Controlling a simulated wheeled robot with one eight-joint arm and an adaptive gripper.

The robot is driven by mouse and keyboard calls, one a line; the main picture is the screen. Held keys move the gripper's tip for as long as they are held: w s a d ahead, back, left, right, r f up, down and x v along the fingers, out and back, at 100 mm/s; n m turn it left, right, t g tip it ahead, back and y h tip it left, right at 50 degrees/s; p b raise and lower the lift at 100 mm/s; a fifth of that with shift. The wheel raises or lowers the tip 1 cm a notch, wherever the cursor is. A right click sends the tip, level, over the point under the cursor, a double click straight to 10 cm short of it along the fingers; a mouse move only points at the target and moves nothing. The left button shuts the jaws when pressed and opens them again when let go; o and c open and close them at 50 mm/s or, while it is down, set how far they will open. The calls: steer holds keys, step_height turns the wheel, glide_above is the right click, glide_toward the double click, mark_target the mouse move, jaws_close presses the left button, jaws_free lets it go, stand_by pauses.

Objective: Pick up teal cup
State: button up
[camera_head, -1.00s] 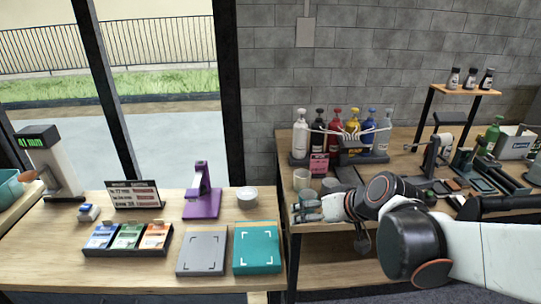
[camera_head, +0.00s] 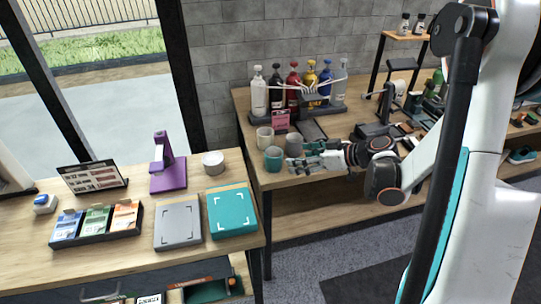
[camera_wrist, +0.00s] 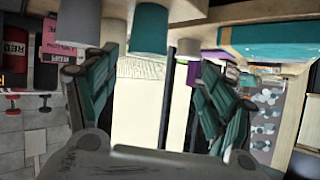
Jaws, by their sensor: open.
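The teal cup (camera_head: 273,159) stands upright near the front left corner of the wooden workbench. A grey cup (camera_head: 294,145) stands behind it to the right, and a cream cup (camera_head: 265,138) stands behind it. My gripper (camera_head: 297,161) is open and empty, just right of the teal cup at low height. In the wrist view the picture is upside down; the teal cup (camera_wrist: 150,29) shows ahead, roughly between the spread teal fingers of my gripper (camera_wrist: 152,72). The grey cup (camera_wrist: 78,22) is off to the left there. Contact with the teal cup cannot be told.
A row of colored bottles (camera_head: 293,87) stands behind the cups, with a pink card (camera_head: 281,120) in front. Left, across a gap, a lower counter holds a teal box (camera_head: 232,211), a grey box (camera_head: 178,223), a purple stand (camera_head: 166,165) and a white bowl (camera_head: 213,162).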

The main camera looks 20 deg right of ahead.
mark_target(281, 158)
steer(key=shift+n+t+y, duration=0.3)
steer(key=shift+n+y, duration=0.1)
steer(key=shift+n, duration=0.3)
steer(key=w+a+f, duration=0.1)
steer(key=w, duration=0.1)
steer(key=w+a+f+b, duration=0.1)
steer(key=w+f, duration=0.1)
steer(key=w+a+f+b, duration=0.1)
steer(key=w, duration=0.1)
steer(key=shift+a+f, duration=0.2)
steer(key=shift+f, duration=0.15)
steer(key=b+x, duration=0.1)
steer(key=x, duration=0.1)
steer(key=b+x, duration=0.1)
steer(key=x, duration=0.2)
steer(key=shift+d+f+b, duration=0.15)
steer(key=shift+f+b, duration=0.15)
steer(key=shift+b, duration=0.1)
steer(key=shift+r, duration=0.1)
steer(key=c, duration=1)
